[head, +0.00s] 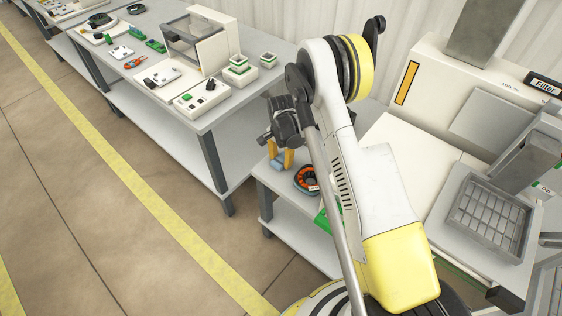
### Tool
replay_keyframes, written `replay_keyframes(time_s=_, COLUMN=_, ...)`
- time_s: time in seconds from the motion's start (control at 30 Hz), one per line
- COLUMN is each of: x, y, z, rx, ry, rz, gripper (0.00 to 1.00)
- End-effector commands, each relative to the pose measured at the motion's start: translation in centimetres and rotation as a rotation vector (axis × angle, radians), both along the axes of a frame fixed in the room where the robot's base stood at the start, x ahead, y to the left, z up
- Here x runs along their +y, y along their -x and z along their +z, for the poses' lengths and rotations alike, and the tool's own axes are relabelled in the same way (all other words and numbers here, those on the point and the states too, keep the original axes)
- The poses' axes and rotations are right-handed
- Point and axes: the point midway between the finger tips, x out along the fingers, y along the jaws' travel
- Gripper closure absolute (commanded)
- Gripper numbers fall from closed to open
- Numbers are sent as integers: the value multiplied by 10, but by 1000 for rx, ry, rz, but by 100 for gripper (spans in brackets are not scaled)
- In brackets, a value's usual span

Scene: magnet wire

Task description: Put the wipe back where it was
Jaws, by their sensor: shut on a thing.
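My gripper (281,160) points down over the left part of the small grey table in the middle of the head view. Its yellow-orange fingers are shut on the wipe (276,166), a small blue piece showing at the fingertips. Most of the wipe is hidden by the fingers, and I cannot tell whether it touches the tabletop.
A dark ring with orange windings (305,179) lies just right of my gripper on the small table (262,172). A green item (322,219) is partly hidden by my arm. A long bench (222,105) with parts stands behind left; a white machine with a grey basket (490,217) stands right.

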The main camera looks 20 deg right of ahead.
Motion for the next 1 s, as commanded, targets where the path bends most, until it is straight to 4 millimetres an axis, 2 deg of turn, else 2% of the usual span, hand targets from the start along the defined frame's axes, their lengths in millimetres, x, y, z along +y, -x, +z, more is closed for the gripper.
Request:
replay_keyframes(time_s=0.23, x=0, y=0, z=-2, rx=0, ry=0, rz=0, gripper=90)
replay_keyframes(time_s=0.27, x=0, y=0, z=-2, rx=0, ry=0, rz=0, gripper=51)
replay_keyframes(time_s=0.3, x=0, y=0, z=-2, rx=0, ry=0, rz=0, gripper=39)
replay_keyframes(time_s=0.67, x=0, y=0, z=1, rx=0, ry=0, rz=0, gripper=37)
replay_keyframes(time_s=0.77, x=0, y=0, z=13, rx=0, ry=0, rz=0, gripper=37)
replay_keyframes(time_s=1.0, x=0, y=1, z=68, rx=0, ry=0, rz=0, gripper=37)
